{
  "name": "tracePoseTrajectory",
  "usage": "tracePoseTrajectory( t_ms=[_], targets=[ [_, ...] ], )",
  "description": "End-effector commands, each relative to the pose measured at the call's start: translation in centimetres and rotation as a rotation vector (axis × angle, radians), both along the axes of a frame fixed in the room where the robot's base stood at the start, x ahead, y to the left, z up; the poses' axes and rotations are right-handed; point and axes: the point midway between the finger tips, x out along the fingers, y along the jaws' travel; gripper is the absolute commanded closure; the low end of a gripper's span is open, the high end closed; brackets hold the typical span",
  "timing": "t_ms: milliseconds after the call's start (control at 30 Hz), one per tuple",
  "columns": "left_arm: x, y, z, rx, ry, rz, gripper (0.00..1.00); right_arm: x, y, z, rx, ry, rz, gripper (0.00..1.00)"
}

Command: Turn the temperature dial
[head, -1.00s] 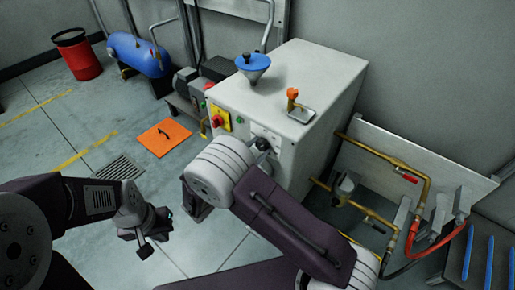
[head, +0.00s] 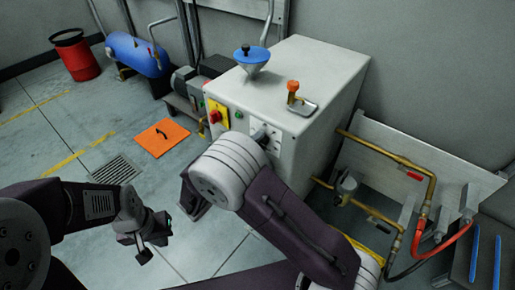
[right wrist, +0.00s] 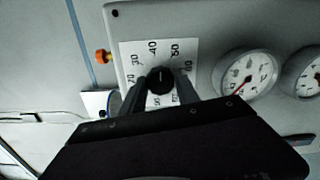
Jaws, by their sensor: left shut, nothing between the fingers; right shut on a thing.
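The temperature dial (right wrist: 160,82) is a dark round knob on a white scale plate (right wrist: 130,60) with printed numbers such as 30, 40 and 50. In the right wrist view my right gripper (right wrist: 160,92) is shut on it, one finger on each side. In the head view the scale plate (head: 268,134) is on the front of the grey machine (head: 300,70), partly hidden by my right arm. The right fingertips are hidden there. My left gripper (head: 142,250) is shut and empty, low over the floor at the left, away from the machine.
Two round gauges, one (right wrist: 246,76) near the dial, stand to its right in the wrist view. A red button on a yellow plate (head: 217,114) is left of the dial. Brass pipes (head: 390,160) run right of the machine. An orange panel (head: 161,138) lies on otherwise fairly open floor.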

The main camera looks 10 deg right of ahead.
Motion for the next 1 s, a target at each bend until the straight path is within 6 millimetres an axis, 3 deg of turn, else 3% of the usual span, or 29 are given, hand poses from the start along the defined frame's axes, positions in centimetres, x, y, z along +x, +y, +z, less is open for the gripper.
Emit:
tracePoseTrajectory(
  t_ms=[500,1000],
  targets=[
    [0.0,0.0,-4.0,0.000,0.000,0.000,1.00,0.0,0.0,-0.4,0.230,-0.293,0.002,1.00],
    [0.0,0.0,-4.8,0.000,0.000,0.000,1.00,0.1,0.0,-0.1,0.291,-0.373,0.002,1.00]
  ],
)
